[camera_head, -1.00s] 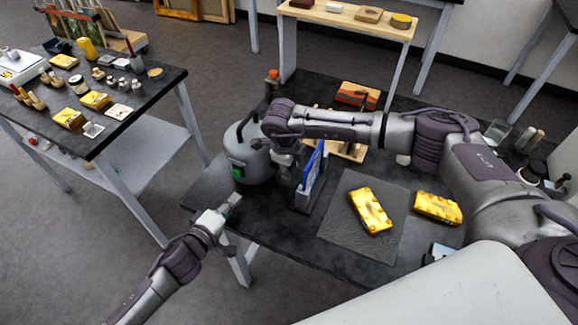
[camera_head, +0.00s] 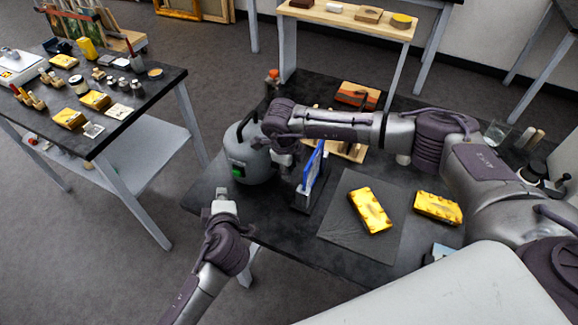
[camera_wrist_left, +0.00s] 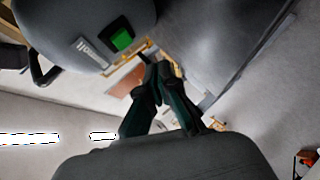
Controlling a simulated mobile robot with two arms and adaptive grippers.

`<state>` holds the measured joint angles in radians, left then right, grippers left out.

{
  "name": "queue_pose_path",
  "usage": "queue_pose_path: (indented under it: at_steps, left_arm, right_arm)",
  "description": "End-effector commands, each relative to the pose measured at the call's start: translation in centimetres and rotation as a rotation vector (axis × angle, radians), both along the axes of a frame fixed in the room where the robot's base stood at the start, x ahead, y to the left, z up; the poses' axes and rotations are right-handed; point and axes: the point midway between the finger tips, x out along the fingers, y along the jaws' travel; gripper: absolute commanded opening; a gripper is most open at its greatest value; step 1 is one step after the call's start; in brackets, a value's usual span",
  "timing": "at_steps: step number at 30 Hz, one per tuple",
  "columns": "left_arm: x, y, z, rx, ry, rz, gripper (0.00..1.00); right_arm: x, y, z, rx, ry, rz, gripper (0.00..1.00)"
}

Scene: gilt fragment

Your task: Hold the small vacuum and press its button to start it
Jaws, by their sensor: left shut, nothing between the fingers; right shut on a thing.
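The small vacuum (camera_head: 256,164) is a rounded grey canister with a dark handle and a green button (camera_head: 238,172) low on its near side. It stands upright at the left end of the dark table. My right gripper (camera_head: 259,142) is shut on the vacuum by its upper right side; its fingers are mostly hidden. My left gripper (camera_head: 221,191) is shut and empty, just in front of the vacuum and below the button, apart from it. In the left wrist view the vacuum (camera_wrist_left: 75,18) and its button (camera_wrist_left: 122,40) appear beyond the closed fingertips (camera_wrist_left: 160,70).
A blue panel in a dark stand (camera_head: 308,180) is close to the vacuum's right. A grey mat (camera_head: 345,235) holds a gilt yellow block (camera_head: 370,209), with another yellow block (camera_head: 437,207) beside it. A cluttered side table (camera_head: 150,95) is at left, across open floor.

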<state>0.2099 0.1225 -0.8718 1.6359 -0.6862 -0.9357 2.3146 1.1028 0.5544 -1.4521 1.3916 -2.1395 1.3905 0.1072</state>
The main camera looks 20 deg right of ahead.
Motion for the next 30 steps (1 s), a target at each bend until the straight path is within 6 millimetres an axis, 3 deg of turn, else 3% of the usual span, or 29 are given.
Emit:
queue_pose_path:
  at_steps: [12, 30]
  left_arm:
    - [2.9, -2.9, 0.0, -0.001, 0.000, 0.000, 0.00]
    - [3.0, -3.1, 0.0, 0.000, 0.000, -0.001, 0.00]
  right_arm:
    - [0.1, 0.0, 0.1, 0.000, -0.002, -0.001, 0.00]
    - [0.1, 0.0, 0.1, 0.000, -0.002, -0.001, 0.00]
